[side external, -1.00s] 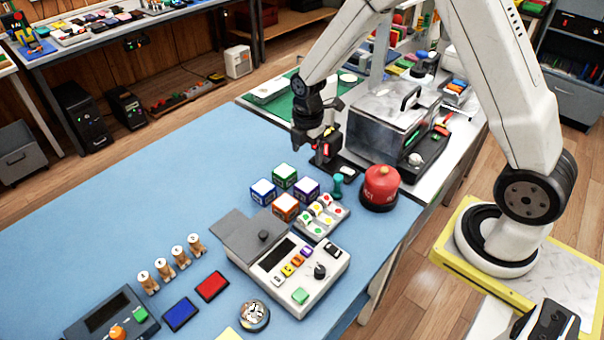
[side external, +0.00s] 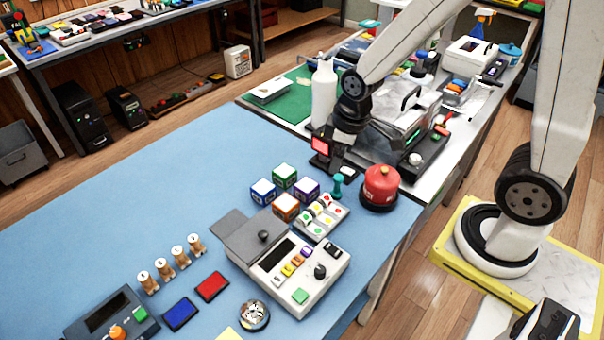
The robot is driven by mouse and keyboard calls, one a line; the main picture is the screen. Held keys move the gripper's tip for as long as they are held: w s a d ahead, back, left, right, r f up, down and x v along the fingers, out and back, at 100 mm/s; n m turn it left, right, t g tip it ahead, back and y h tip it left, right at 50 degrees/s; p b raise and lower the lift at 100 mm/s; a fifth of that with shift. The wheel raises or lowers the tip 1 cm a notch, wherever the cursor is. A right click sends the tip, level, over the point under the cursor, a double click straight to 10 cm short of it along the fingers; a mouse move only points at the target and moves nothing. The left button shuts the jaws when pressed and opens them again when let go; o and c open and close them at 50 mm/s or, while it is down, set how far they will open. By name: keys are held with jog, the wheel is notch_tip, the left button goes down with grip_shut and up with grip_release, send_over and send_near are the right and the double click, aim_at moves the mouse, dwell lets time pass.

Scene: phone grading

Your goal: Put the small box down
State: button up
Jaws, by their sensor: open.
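My gripper (side external: 343,163) is low near the far right end of the blue table, in front of the grey metal case. Its fingers are small and dark here, and I see nothing held between them. A red-faced dark part (side external: 320,147) shows at the gripper's left side; I cannot tell if it belongs to the gripper. A pale flat box (side external: 271,91) lies on the green mat, well behind and left of the gripper. I cannot tell whether this is the small box. Small white-topped cubes stand nearer, such as the green one (side external: 284,175) and the purple one (side external: 306,189).
The grey metal case (side external: 392,128) stands right behind the gripper. A white bottle (side external: 323,92) stands close to its left. A red round canister (side external: 381,186) and a teal peg (side external: 338,184) are just in front. The blue table (side external: 180,180) is clear at far left.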

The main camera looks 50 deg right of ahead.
jog(key=s+m, duration=0.2)
jog(key=m, duration=0.1)
jog(key=s+m, duration=0.1)
jog(key=s, duration=0.1)
jog(key=shift+a+r+m+t, duration=0.25)
jog(key=shift+r+m+t, duration=0.05)
jog(key=shift+r, duration=0.1)
